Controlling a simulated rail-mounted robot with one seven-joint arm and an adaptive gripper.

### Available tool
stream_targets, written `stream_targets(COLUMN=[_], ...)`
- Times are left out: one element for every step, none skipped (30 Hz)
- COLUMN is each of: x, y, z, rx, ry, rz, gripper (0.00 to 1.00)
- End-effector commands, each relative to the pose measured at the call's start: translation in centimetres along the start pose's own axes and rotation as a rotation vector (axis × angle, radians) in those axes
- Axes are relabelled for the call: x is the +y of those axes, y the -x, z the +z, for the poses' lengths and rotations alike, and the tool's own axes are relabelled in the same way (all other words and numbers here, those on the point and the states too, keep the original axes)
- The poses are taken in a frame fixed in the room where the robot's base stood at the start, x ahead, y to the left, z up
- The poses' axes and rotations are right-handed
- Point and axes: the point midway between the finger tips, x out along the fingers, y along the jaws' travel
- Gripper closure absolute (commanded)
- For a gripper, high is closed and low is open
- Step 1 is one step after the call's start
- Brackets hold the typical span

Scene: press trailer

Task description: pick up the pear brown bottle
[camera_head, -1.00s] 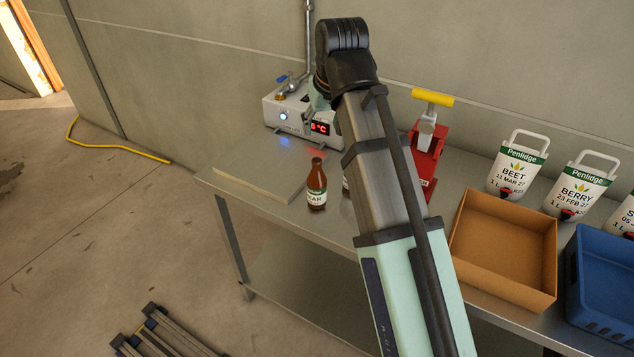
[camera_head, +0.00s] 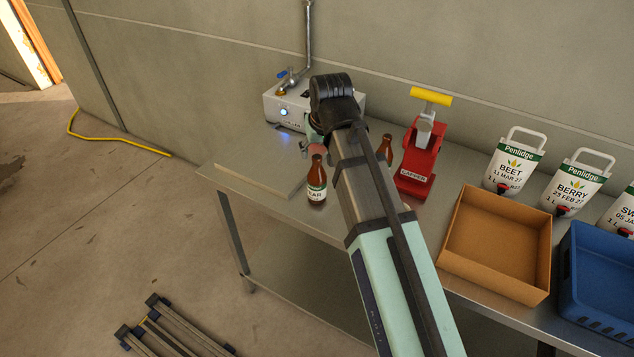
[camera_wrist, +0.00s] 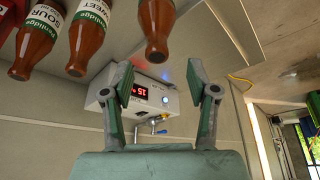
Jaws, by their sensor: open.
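The pear brown bottle (camera_head: 317,184) stands upright near the table's front edge, just left of my arm in the head view; its label reads "AR", partly legible. A second brown bottle (camera_head: 385,150) stands behind my arm, mostly hidden. In the wrist view, which looks upside down, three brown bottles hang in from the top. Two read "SOUR" (camera_wrist: 38,40) and "EET" (camera_wrist: 88,38). The third bottle (camera_wrist: 157,30) has its label cut off. My gripper (camera_wrist: 160,85) is open and empty, its fingers apart from the bottles. In the head view it is largely hidden behind my arm.
A white heater box (camera_head: 285,108) with a tap stands against the wall. A red capper (camera_head: 418,165) with a yellow handle is right of my arm. A cardboard box (camera_head: 495,245), a blue crate (camera_head: 600,285) and white pouches (camera_head: 512,165) fill the right side.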

Motion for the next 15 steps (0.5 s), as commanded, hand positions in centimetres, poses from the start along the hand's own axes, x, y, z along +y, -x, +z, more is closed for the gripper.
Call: stream_targets(x=[0.0,0.1,0.1,0.1,0.2,0.2,0.3,0.3,0.4,0.4,0.3,0.3,0.3,0.3,0.3], y=[-0.2,-0.3,-0.6,-0.9,-1.2,-1.6,-1.9,-2.2,-2.7,-3.1,-3.4,-3.8,-4.1,-4.3,-4.6], z=[0.0,0.0,0.0,0.1,0.1,0.1,0.1,0.1,0.2,0.2,0.2,0.2,0.2,0.2,0.2], rx=[-0.001,-0.001,-0.001,-0.001,-0.002,-0.003,-0.002,-0.002,-0.003,-0.002,-0.001,-0.002,-0.002,-0.002,0.0], ry=[0.0,0.0,0.0,0.0,0.0,0.0,0.0,0.0,0.0,0.0,0.0,0.0,0.0,0.0,0.0], rz=[0.0,0.0,0.0,0.0,0.0,0.0,0.0,0.0,0.0,0.0,0.0,0.0,0.0,0.0,0.0], gripper=[0.41,0.41,0.41,0.41,0.41,0.41,0.41,0.41,0.41,0.41,0.41,0.41,0.41,0.41,0.41])
